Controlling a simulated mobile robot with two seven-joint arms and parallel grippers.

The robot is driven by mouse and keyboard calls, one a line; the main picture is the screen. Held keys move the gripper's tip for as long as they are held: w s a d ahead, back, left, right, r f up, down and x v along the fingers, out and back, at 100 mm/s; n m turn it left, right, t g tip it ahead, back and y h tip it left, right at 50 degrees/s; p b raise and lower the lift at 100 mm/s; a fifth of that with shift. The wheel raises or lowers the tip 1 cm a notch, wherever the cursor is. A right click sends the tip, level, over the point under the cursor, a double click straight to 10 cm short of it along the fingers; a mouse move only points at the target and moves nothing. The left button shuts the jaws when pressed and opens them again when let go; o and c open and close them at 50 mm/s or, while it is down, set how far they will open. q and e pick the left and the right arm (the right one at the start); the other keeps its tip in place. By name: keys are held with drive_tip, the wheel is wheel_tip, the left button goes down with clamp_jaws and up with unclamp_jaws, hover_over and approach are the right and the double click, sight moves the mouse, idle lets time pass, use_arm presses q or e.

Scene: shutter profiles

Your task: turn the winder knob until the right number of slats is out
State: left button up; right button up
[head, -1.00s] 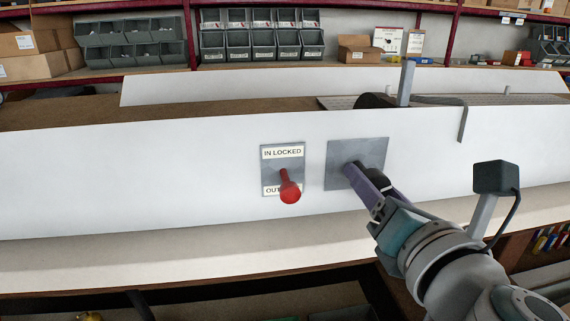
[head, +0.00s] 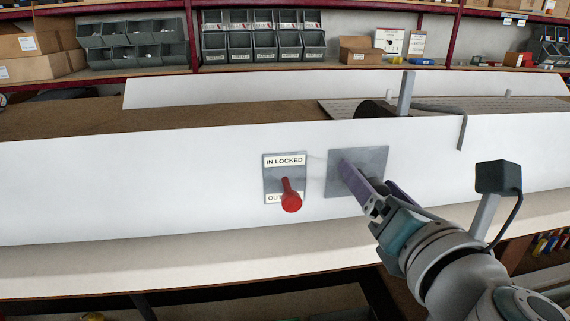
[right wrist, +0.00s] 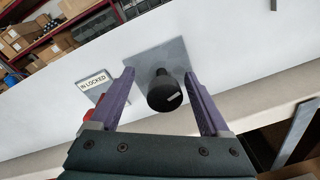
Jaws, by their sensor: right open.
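The black winder knob (right wrist: 165,92) stands out from a grey square plate (head: 345,184) on the white front panel. My right gripper (right wrist: 159,78) is open, with one purple finger on each side of the knob and gaps visible in the right wrist view. In the head view my right gripper (head: 370,177) is in front of the plate and mostly hides the knob. A grey ribbed sheet (head: 450,107), perhaps slats, lies behind the panel's top edge; its slats cannot be counted here. My left gripper is not in view.
A red lever (head: 289,199) on a plate marked IN LOCKED (head: 285,160) points down over the partly covered OUT label, left of the knob plate. A grey upright post (head: 406,92) rises behind the panel. Shelves with bins (head: 262,45) stand at the back.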

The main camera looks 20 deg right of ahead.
sight(375, 181)
wheel_tip(375, 181, up, 19)
drive_tip(key=p, duration=1.6)
drive_tip(key=shift+f, duration=0.15)
